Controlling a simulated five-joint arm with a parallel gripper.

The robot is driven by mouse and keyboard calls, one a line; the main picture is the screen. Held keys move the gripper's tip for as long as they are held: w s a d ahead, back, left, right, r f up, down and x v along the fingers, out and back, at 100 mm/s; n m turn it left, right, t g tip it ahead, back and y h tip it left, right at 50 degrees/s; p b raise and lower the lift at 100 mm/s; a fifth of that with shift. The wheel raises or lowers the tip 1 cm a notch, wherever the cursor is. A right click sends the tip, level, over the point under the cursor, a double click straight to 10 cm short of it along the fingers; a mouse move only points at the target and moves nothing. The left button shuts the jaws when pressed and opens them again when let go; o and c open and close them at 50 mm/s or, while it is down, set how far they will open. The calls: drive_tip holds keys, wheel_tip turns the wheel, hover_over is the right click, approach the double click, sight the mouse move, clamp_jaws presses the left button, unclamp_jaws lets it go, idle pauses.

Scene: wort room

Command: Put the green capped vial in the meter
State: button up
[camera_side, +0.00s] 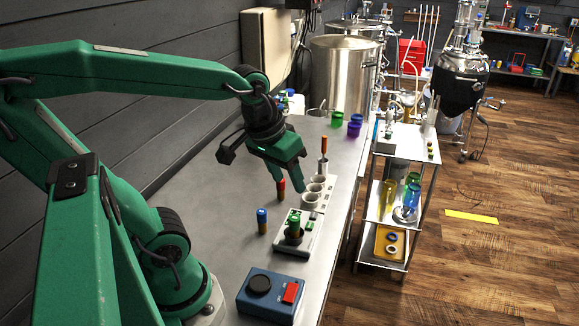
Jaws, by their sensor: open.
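The green capped vial (295,220) stands upright at a pale flat device (311,225) on the metal bench. It appears to rise from the dark round part of that device; I cannot tell how deep it sits. This device looks like the meter, though no label is readable. My gripper (299,184) is open and empty, pointing down above and behind the vial, near a white holder (326,186) with round cups. It is apart from the vial.
A blue capped vial (262,221) and a red capped vial (281,189) stand left of the device. A blue box (258,303) with a black disc and red switch sits in front. An orange-handled tool (324,146) stands behind. Bare bench lies left.

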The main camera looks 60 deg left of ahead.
drive_tip(key=m, duration=0.1)
drive_tip(key=s+d+r+m+t, duration=0.1)
drive_tip(key=s+m, duration=0.1)
drive_tip(key=shift+s+d+r+m+t, duration=0.2)
drive_tip(key=shift+s+d+m+t, duration=0.1)
drive_tip(key=shift+d+t, duration=0.1)
drive_tip(key=shift+c, duration=0.3)
idle(0.8)
